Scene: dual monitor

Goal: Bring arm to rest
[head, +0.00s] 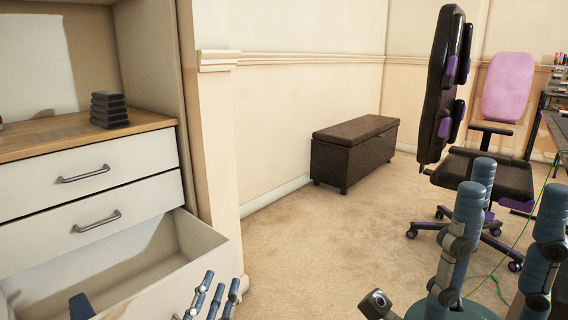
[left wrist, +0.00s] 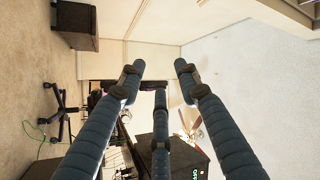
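My left gripper (head: 219,284) shows at the bottom edge of the head view, in front of the open drawer's right end; only its blue-grey fingers are in the picture. In the left wrist view my left gripper (left wrist: 159,72) has its fingers spread apart with nothing between them. My right gripper (head: 514,185) stands large at the lower right of the head view, fingers pointing up and spread. Nothing is held between its fingers.
A white cabinet has an open lower drawer (head: 165,262) with a dark blue object (head: 81,306) in it. A black stack (head: 109,110) sits on its wooden top. A brown storage bench (head: 352,155) stands by the wall. An office chair (head: 485,172) is behind my right gripper. The middle carpet is clear.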

